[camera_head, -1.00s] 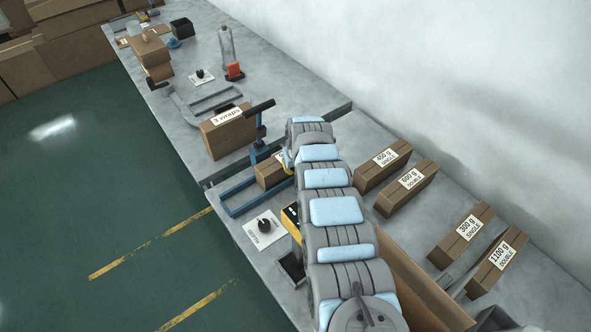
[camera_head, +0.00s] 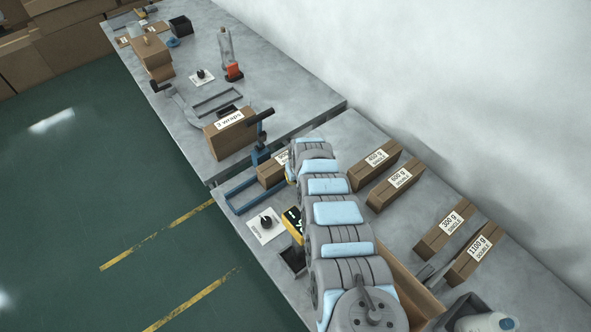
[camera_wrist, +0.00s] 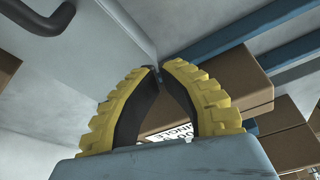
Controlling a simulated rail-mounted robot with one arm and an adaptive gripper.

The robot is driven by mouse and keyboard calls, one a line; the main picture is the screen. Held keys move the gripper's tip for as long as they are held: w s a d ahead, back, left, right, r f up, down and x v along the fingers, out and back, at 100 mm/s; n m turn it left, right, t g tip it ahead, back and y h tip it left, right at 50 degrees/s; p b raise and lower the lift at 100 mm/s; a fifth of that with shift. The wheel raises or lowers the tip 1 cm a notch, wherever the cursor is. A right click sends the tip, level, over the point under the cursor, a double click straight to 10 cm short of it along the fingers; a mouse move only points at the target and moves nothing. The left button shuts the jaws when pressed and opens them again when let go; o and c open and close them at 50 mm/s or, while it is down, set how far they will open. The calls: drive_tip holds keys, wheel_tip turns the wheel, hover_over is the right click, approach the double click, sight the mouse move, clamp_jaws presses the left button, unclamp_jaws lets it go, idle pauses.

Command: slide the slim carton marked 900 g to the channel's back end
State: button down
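A brown carton (camera_head: 270,174) stands in the blue channel (camera_head: 255,203) in the head view. Its white label is partly hidden behind my arm, so I cannot read its full marking. My gripper's fingers are mostly hidden by my arm in the head view, at the carton's right side. In the wrist view, my yellow gripper (camera_wrist: 158,73) has its fingertips together, with no object held between them. A brown carton (camera_wrist: 225,82) lies close behind and right of the fingers; I cannot tell whether they touch it. Blue rails (camera_wrist: 235,40) run beyond it.
Labelled cartons, including 600 g (camera_head: 396,187), 300 g (camera_head: 444,230) and 1100 g (camera_head: 474,262), stand right of my arm. A "3 wraps" carton (camera_head: 231,137) and a blue clamp lever (camera_head: 260,145) stand near the channel. A yellow-black device (camera_head: 292,220) sits left of my arm.

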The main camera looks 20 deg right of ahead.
drive_tip(key=p+v, duration=0.2)
drive_tip(key=v, duration=0.7)
drive_tip(key=shift+r, duration=0.4)
drive_tip(key=shift+d, duration=0.1)
